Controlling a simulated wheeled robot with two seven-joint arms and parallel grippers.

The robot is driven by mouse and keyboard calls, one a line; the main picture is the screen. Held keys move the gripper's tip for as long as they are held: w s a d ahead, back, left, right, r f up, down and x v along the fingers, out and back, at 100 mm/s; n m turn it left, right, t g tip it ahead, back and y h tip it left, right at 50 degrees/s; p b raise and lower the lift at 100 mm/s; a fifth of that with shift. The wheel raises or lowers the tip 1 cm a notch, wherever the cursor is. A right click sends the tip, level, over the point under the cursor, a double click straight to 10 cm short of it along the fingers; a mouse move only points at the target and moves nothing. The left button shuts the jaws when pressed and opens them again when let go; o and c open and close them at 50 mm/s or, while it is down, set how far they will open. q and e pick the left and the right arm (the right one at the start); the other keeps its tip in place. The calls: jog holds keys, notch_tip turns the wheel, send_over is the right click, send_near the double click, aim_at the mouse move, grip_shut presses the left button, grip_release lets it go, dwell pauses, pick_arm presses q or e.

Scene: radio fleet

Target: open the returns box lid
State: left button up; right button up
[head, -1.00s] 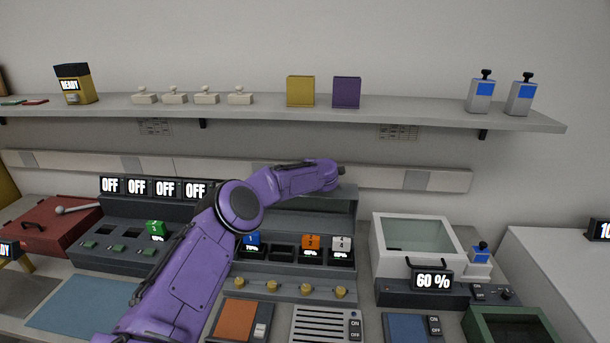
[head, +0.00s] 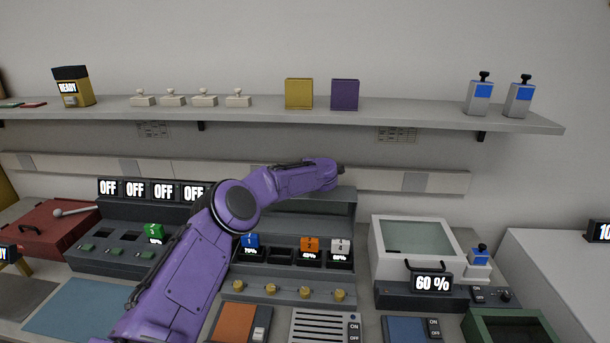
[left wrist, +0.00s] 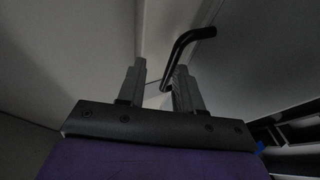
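No label names the returns box. A red box (head: 45,232) with a flat lid and small black handle stands shut at the far left in the head view. A white box (head: 376,252) with a glass-like pane and dark front handle stands at right. In the left wrist view, my left gripper (left wrist: 158,82) is open, its grey fingers apart. A bent black bar (left wrist: 182,46) rises beside the right finger; I cannot tell whether they touch or which object it belongs to. In the head view my purple left arm hides much of the middle; its fingers do not show. My right gripper is not in view.
A grey shelf (head: 265,112) with stamps, coloured cases and small devices runs across the wall. Charger racks (head: 110,262) fill the bench middle. A blue mat (head: 75,308) lies clear at left, and a green open bin (head: 475,330) stands at front right.

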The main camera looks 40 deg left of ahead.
pick_arm(q)
jog(key=b+v, duration=0.3)
jog(key=v, duration=0.7)
